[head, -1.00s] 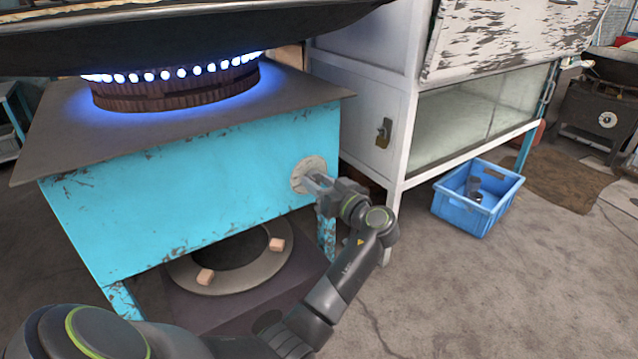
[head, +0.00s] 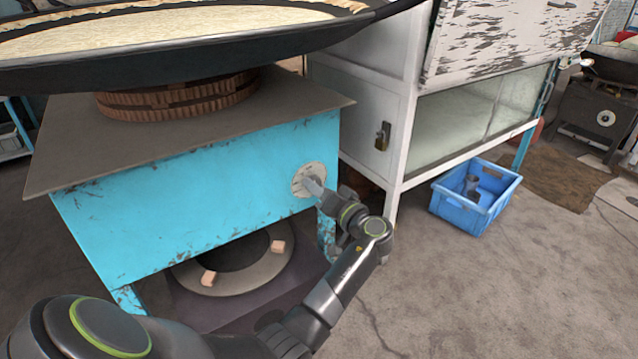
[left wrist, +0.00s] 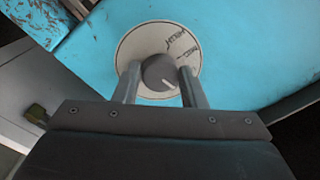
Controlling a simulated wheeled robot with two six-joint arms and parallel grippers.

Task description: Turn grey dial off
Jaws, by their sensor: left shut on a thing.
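The grey dial (left wrist: 159,73) is a round knob with a white pointer line, on a pale disc (left wrist: 126,45) with markings. The disc (head: 301,178) is on the right end of the stove's turquoise front (head: 190,195). My left gripper (left wrist: 158,75) has one finger on each side of the dial and is shut on it. In the head view my left gripper (head: 316,186) reaches the disc from the lower right and hides the dial. No flame shows at the ribbed burner (head: 180,97). My right gripper is not in view.
A large dark pan (head: 300,38) with pale content sits above the burner. A white cabinet (head: 398,120) with a padlock stands right of the stove. A blue crate (head: 462,211) sits on the floor to the right. Open floor lies in front of it.

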